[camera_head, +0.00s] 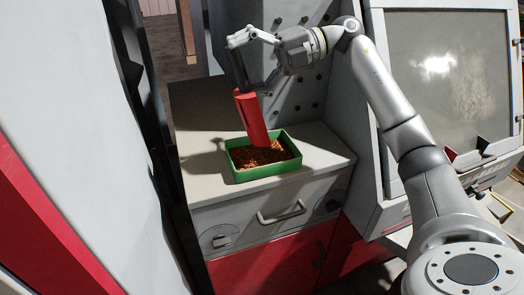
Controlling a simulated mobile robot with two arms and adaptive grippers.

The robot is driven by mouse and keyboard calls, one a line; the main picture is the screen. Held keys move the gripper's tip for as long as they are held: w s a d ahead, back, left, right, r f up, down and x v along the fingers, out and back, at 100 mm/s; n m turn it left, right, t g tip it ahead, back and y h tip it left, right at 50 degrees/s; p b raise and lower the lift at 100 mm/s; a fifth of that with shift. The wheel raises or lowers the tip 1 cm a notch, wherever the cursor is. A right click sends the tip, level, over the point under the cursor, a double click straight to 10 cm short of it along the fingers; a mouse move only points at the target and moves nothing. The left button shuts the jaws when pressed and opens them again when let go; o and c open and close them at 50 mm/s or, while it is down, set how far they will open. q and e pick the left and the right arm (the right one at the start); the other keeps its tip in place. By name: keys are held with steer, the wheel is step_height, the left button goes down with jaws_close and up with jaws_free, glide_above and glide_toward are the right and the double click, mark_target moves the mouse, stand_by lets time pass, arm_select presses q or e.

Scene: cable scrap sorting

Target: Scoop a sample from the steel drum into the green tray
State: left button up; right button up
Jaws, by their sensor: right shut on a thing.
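The green tray (266,171) sits on the light top of a cabinet, with brown-copper granules inside it. My right gripper (253,90) is above the tray and shut on a red scoop (252,117). The scoop hangs down steeply, slightly tilted, with its lower end at the tray's far side, over or in the granules. I cannot tell whether it touches them. My left gripper is not in view. I cannot make out the steel drum in this view.
The cabinet top (202,146) has free room left of the tray. A perforated grey panel (310,97) stands behind it. A machine with a large window (445,70) stands at the right. A white and red panel (75,120) fills the left side.

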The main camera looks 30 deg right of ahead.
steer(key=shift+s+d+f+y+b, duration=0.1)
steer(key=shift+s+d+y+b, duration=0.1)
steer(key=shift+d+b, duration=0.25)
steer(key=shift+s+d+y+b, duration=0.2)
steer(key=shift+d+b, duration=0.15)
steer(key=shift+b, duration=0.2)
steer(key=shift+d+t, duration=0.3)
steer(key=d+y+b, duration=0.1)
steer(key=s+d+b, duration=0.1)
steer(key=b, duration=0.1)
steer(key=shift+d+t+y+b, duration=0.1)
steer(key=shift+t+y+b, duration=0.2)
steer(key=shift+y, duration=0.1)
stand_by(0.6)
